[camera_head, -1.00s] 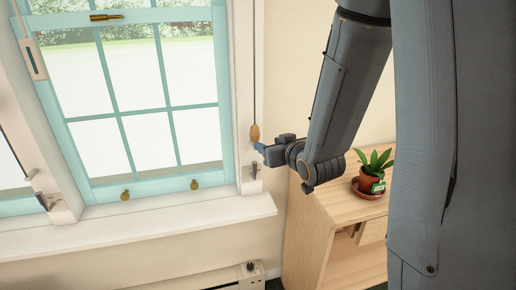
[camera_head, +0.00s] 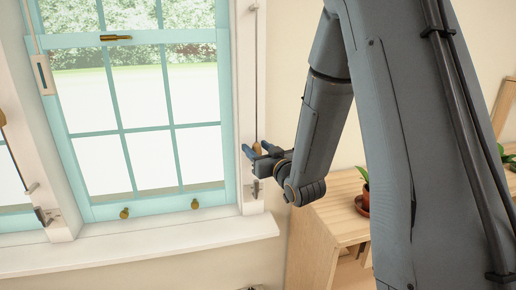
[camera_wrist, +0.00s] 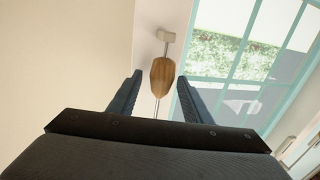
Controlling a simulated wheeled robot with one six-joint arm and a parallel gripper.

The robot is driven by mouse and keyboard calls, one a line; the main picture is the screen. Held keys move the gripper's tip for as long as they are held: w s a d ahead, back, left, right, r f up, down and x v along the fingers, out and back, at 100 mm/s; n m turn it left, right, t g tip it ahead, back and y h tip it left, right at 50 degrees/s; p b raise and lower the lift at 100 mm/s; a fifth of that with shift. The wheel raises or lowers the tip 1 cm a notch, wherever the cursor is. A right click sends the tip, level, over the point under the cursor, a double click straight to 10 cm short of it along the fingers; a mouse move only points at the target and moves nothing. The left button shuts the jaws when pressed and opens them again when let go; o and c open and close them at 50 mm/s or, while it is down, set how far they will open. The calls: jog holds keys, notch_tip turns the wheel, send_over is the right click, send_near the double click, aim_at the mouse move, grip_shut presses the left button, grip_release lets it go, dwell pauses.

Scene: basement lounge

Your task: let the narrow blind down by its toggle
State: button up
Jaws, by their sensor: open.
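The wooden toggle (camera_head: 256,148) hangs upright on a thin cord (camera_head: 255,70) along the window's right-hand frame. It also shows in the wrist view (camera_wrist: 162,77), under a small pale block, with the cord running on below it. My gripper (camera_head: 255,149) is open at the toggle, with one dark blue finger on each side. In the wrist view the toggle lies between the fingertips (camera_wrist: 160,79), with a gap to each; how deep it sits is hard to tell. The blind itself is not visible.
A metal cleat (camera_head: 255,188) sits on the frame just below my gripper. The window sill (camera_head: 150,240) juts out beneath. A wooden cabinet (camera_head: 330,222) with a potted plant (camera_head: 363,190) stands to the right.

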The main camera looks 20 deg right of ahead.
jog(key=shift+w+a, duration=0.1)
jog(key=shift+w, duration=0.1)
grip_shut()
notch_tip(320, 180, up, 36)
jog(key=p, duration=1.7)
jog(key=shift+f, duration=0.25)
jog(key=shift+r, duration=0.1)
grip_release()
jog(key=shift+s, duration=0.1)
jog(key=s+d+b, duration=0.1)
jog(key=s+b, duration=0.1)
jog(key=s, duration=0.5)
jog(key=shift+s+d, duration=0.25)
